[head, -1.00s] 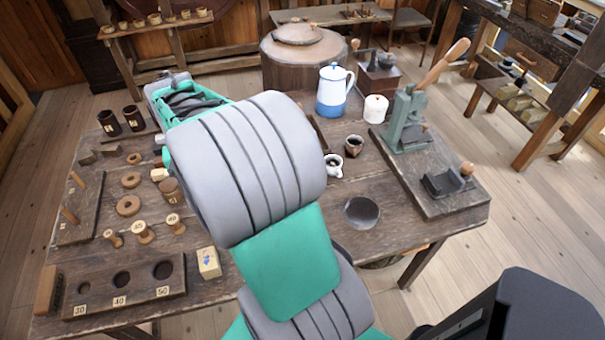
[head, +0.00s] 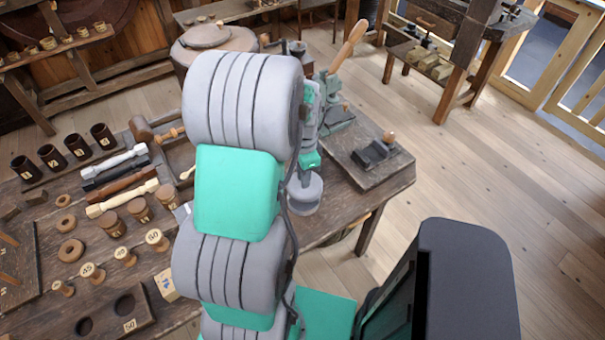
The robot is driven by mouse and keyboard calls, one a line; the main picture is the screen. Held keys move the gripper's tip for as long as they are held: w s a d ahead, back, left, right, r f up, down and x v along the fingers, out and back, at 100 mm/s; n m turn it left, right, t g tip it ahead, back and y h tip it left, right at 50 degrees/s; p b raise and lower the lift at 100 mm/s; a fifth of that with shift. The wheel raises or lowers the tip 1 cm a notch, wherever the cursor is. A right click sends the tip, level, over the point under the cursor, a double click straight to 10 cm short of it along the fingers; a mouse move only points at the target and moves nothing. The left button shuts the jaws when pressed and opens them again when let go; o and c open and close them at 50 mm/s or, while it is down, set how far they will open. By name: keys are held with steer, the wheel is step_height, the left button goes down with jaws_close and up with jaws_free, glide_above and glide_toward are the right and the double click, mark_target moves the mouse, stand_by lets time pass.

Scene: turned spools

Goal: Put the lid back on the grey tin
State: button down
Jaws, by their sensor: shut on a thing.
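The grey tin (head: 305,208) stands on the workbench just right of my arm, near the bench's front edge. My gripper (head: 308,168) points down directly over it, partly hidden behind my own arm. It is shut on the lid (head: 304,183), a grey round piece that shows as the top of the grey shape under the fingers. The lid lines up roughly with the tin's top. I cannot tell whether it rests fully on the rim or sits slightly above it. The fingertips are too small to make out clearly.
Numbered spools (head: 157,240), dark cups (head: 78,147) and turned rods (head: 122,197) cover the bench's left side. A holed block (head: 125,304) lies in front.

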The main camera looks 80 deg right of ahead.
steer(key=shift+f+b, duration=1.95)
steer(key=shift+f, duration=1.05)
steer(key=shift+w, duration=0.2)
steer(key=shift+f, duration=0.1)
steer(key=c, duration=1.2)
jaws_free()
steer(key=shift+a, duration=0.1)
steer(key=shift+c, duration=0.2)
steer(key=shift+o, duration=0.5)
steer(key=o, duration=0.4)
